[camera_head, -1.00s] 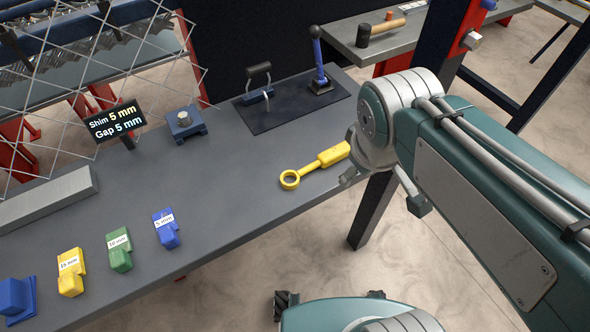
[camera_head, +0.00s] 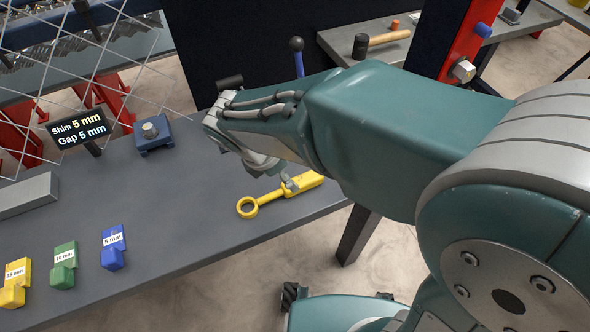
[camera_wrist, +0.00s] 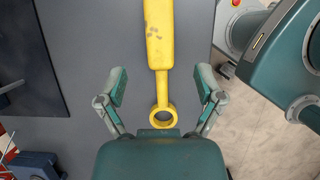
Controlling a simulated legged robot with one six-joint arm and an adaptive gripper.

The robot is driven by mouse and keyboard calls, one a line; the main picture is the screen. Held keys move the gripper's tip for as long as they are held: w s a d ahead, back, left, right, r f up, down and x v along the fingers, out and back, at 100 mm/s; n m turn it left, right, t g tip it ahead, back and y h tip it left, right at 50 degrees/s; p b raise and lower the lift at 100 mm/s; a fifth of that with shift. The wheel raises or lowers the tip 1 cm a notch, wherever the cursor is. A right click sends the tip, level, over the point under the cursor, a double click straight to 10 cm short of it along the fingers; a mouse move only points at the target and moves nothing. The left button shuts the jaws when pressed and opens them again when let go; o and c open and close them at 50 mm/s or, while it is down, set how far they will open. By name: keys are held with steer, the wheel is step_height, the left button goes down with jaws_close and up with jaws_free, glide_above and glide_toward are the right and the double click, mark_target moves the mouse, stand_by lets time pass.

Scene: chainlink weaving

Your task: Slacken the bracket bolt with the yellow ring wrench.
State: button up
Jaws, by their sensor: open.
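The yellow ring wrench (camera_head: 272,197) lies on the grey bench near its right front edge, ring toward the left. In the wrist view the wrench (camera_wrist: 159,45) runs down the middle, its ring at the bottom. My gripper (camera_wrist: 160,85) is open, with one finger on each side of the wrench in that view; contact does not show. In the head view my gripper (camera_head: 288,184) is over the handle, partly hidden by my arm. A silver bolt head (camera_head: 149,130) sits on a blue block at the bench's back. Another hex bolt (camera_head: 463,70) is on a red post; which is the bracket bolt is unclear.
Blue (camera_head: 113,248), green (camera_head: 64,266) and yellow (camera_head: 15,284) labelled shims stand along the front left. A sign (camera_head: 79,128) reads Shim 5 mm, Gap 5 mm. A mallet (camera_head: 380,41) lies on another bench.

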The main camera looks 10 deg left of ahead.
mark_target(309, 179)
steer(key=shift+w+d+f, duration=0.15)
steer(key=shift+d+f, duration=0.3)
steer(key=shift+f, duration=0.15)
steer(key=x, duration=0.3)
steer(key=shift+f, duration=0.4)
steer(key=shift+w+f, duration=0.15)
steer(key=shift+f, duration=0.25)
steer(key=shift+a, duration=0.1)
steer(key=shift+c, duration=0.3)
jaws_close()
